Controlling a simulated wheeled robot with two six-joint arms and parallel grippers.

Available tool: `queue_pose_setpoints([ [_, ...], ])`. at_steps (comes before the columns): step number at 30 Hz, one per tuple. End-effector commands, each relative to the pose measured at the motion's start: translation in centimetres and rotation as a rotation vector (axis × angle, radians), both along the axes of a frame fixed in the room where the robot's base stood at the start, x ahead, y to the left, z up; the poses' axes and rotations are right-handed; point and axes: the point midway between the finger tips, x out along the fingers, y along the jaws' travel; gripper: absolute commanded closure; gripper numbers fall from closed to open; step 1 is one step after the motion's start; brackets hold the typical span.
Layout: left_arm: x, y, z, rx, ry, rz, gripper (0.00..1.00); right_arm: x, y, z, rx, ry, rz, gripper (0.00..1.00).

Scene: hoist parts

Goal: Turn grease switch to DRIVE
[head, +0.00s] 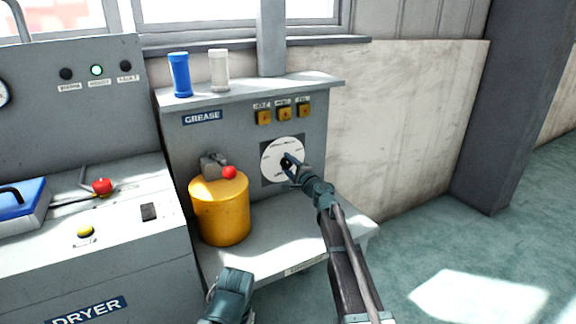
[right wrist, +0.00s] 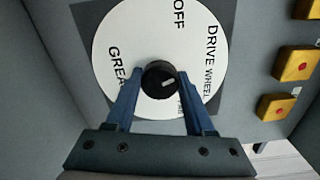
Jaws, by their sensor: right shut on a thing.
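The grease switch is a black knob (right wrist: 158,80) at the centre of a round white dial (head: 279,151) on the grey GREASE panel. In the right wrist view the dial (right wrist: 120,50) reads OFF at the top, DRIVE WHEEL at the right and a partly covered word starting GREA at the left. A short pale mark on the knob slants toward the right, on the DRIVE WHEEL side. My right gripper (head: 289,165) is shut on the knob, with one finger on each side. My left gripper (head: 230,293) is low in the head view, away from the panel; its fingers are unclear.
A yellow canister (head: 220,212) with a red knob (head: 229,172) stands left of the dial. Several yellow buttons (head: 284,113) sit above it. Blue (head: 180,76) and white (head: 219,70) cylinders stand on the shelf. The DRYER console (head: 70,260) is at left. The floor at right is clear.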

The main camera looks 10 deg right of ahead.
Motion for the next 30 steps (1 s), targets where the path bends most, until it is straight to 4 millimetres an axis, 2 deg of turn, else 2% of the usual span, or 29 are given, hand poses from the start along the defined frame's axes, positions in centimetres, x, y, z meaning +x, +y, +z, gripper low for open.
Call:
queue_pose_setpoints([
  [10, 0.0, 0.0, 0.0, 0.000, 0.000, 0.000, 0.50, -0.1, -0.1, 0.0, 0.001, 0.001, -0.001, 1.00],
  [11, 0.0, 0.0, 0.0, 0.000, 0.000, 0.000, 0.50, -0.1, -0.1, 0.0, 0.001, 0.001, -0.001, 0.44],
  [15, 0.0, 0.0, 0.0, 0.000, 0.000, 0.000, 0.50, 0.0, -0.1, 0.0, 0.001, 0.001, -0.001, 0.19],
  [16, 0.0, 0.0, 0.0, 0.000, 0.000, 0.000, 0.50, 0.0, -0.1, 0.0, 0.000, 0.000, -0.001, 0.16],
  [25, 0.0, 0.0, 0.0, 0.000, 0.000, 0.000, 0.50, -0.2, -0.1, 0.0, 0.001, 0.001, -0.001, 0.16],
  [30, 0.0, 0.0, 0.0, 0.000, 0.000, 0.000, 0.50, -2.2, -0.7, 0.0, 0.001, 0.001, -0.001, 0.16],
])
